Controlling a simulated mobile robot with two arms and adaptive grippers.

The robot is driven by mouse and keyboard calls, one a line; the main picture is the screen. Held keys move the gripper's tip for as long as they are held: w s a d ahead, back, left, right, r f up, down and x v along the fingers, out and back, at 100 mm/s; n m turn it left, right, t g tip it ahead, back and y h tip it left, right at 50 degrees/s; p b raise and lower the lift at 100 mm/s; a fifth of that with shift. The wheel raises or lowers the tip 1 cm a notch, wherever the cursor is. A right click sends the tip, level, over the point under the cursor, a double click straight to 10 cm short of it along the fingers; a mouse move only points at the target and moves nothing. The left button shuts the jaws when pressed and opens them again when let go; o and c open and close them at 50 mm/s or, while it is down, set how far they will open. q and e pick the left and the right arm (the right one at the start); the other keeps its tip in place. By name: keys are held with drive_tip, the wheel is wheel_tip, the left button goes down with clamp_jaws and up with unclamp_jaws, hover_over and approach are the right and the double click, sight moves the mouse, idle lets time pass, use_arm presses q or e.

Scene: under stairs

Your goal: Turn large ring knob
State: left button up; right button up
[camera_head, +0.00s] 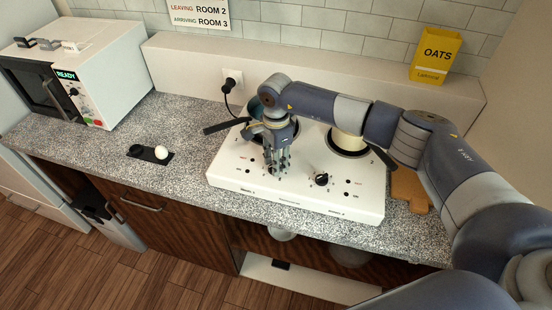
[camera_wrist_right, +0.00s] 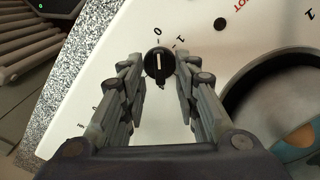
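A white two-ring hotplate (camera_head: 300,195) stands on the counter. Its right knob (camera_head: 321,179) is black and uncovered in the head view. My right gripper (camera_head: 277,172) points down over the left part of the front panel and hides the knob there. In the right wrist view, a black round knob (camera_wrist_right: 158,62) with a white pointer line lies between the fingertips of my right gripper (camera_wrist_right: 159,70). The fingers are apart, one on each side; I cannot tell if they touch it. Marks 0 and 1 are printed beside it. My left gripper is not in view.
A dark-handled pan (camera_head: 222,126) sits on the left ring, partly behind my arm.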

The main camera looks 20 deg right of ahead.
clamp_jaws()
